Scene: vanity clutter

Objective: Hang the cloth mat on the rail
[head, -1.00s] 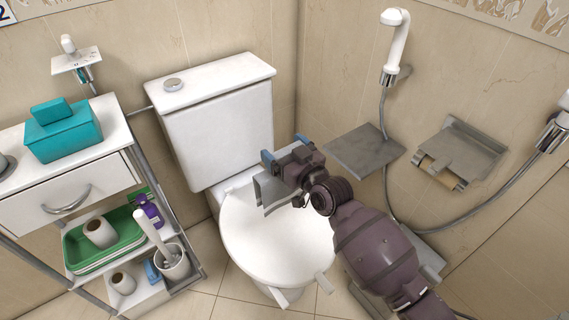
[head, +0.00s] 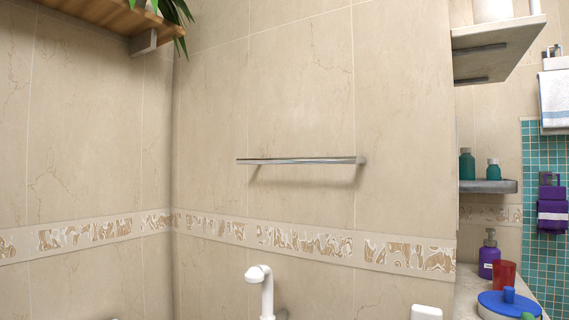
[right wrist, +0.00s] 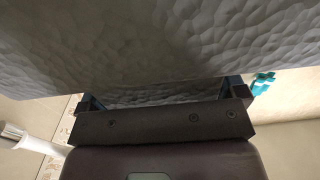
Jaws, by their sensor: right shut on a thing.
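The rail (head: 300,161) is a thin chrome bar on the tiled wall in the middle of the head view, above the patterned border. It is bare. In the right wrist view, a grey, dimpled cloth mat (right wrist: 165,45) fills the upper part of the picture. My right gripper (right wrist: 163,97) is shut on the mat, with its edge between the two fingers. The far extent of the mat is outside the picture. Neither gripper shows in the head view, so the distance from mat to rail cannot be told.
A wooden shelf (head: 95,14) with a plant is at the upper left. A white shower handset (head: 262,285) is below the rail. At the right are a wall shelf (head: 497,52) and a counter with a purple bottle (head: 489,256) and red cup (head: 504,274). The wall around the rail is clear.

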